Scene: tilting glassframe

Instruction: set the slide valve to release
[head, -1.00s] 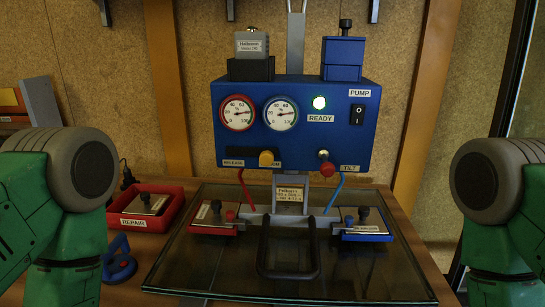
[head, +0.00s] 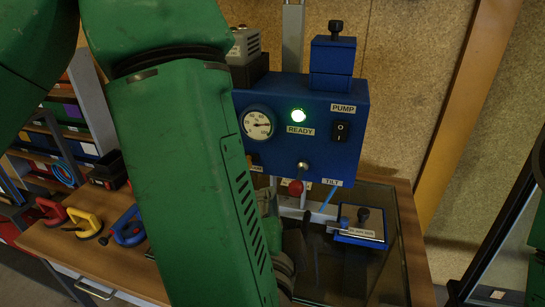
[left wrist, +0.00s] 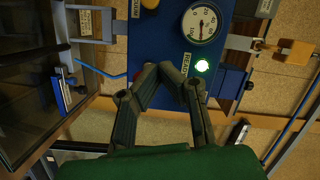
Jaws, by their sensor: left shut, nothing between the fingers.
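In the head view my left arm hides the valve. The blue control panel (head: 300,90) bears a gauge (head: 257,124), a lit green READY lamp (head: 298,115) and the red-balled tilt lever (head: 296,188). My right gripper is out of view.
A glass pane (head: 385,270) lies under the panel, with a blue-based suction pad (head: 360,228) on it. Red, yellow (head: 83,222) and blue cup handles stand on the bench at left. A pump switch (head: 340,131) sits on the panel's right.

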